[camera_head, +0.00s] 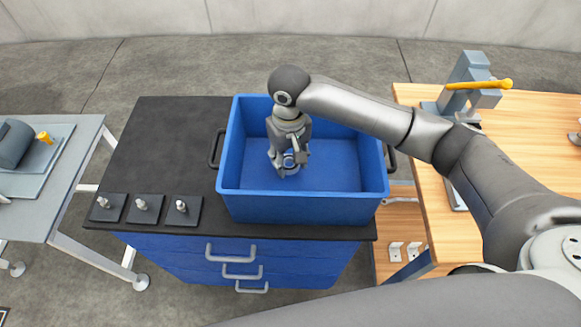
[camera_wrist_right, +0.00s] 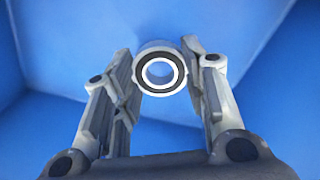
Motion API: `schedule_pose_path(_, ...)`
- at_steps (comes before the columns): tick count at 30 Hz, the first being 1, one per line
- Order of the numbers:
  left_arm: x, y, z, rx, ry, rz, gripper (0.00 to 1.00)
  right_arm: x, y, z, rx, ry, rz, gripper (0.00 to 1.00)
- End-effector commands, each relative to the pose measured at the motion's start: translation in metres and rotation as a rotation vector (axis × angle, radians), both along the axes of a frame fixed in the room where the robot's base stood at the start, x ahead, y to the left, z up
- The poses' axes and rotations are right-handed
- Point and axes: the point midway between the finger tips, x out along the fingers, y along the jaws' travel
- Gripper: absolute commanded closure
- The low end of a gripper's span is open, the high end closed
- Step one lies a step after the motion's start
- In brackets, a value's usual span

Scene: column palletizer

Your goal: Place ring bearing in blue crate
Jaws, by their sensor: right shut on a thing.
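The blue crate (camera_head: 305,208) stands on the black top of a blue drawer cabinet in the head view. My right arm reaches in from the right, and my right gripper (camera_head: 287,168) points down inside the crate, in its left half. The right gripper is shut on the ring bearing (camera_wrist_right: 160,53), a silver ring with a dark band and an open centre, held between the fingertips in the right wrist view. The bearing (camera_head: 289,161) shows small in the head view. I cannot tell whether it touches the crate floor. My left gripper is not in view.
Several dark square plates with metal pegs (camera_head: 143,208) line the cabinet's front left edge. A wooden table (camera_head: 525,140) with a grey press and yellow lever (camera_head: 480,85) stands right. A grey table (camera_head: 60,195) stands left. The crate's right half is empty.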

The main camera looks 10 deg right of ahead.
Motion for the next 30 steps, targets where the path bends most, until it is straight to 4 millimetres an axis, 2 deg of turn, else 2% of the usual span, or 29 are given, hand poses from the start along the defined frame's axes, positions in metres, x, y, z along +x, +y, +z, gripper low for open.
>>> schedule_pose_path(6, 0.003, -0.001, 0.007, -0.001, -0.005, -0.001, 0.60, 0.000, -0.001, -0.035, -0.003, 0.002, -0.002, 0.87)
schedule_pose_path(9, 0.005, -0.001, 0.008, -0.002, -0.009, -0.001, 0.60, -0.001, 0.000, -0.043, -0.001, 0.001, 0.000, 0.87)
schedule_pose_path(20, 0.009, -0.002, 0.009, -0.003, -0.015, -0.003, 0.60, -0.001, 0.000, -0.047, 0.000, 0.001, 0.000, 0.87)
schedule_pose_path(21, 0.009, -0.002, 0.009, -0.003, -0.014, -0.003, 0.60, 0.000, 0.000, -0.047, 0.000, 0.001, 0.000, 0.58)
schedule_pose_path(26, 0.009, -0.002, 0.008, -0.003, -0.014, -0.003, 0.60, 0.000, 0.000, -0.047, 0.000, 0.000, 0.000, 0.39)
schedule_pose_path(30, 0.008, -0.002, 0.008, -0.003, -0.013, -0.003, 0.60, 0.000, 0.000, -0.047, -0.001, 0.000, 0.000, 0.39)
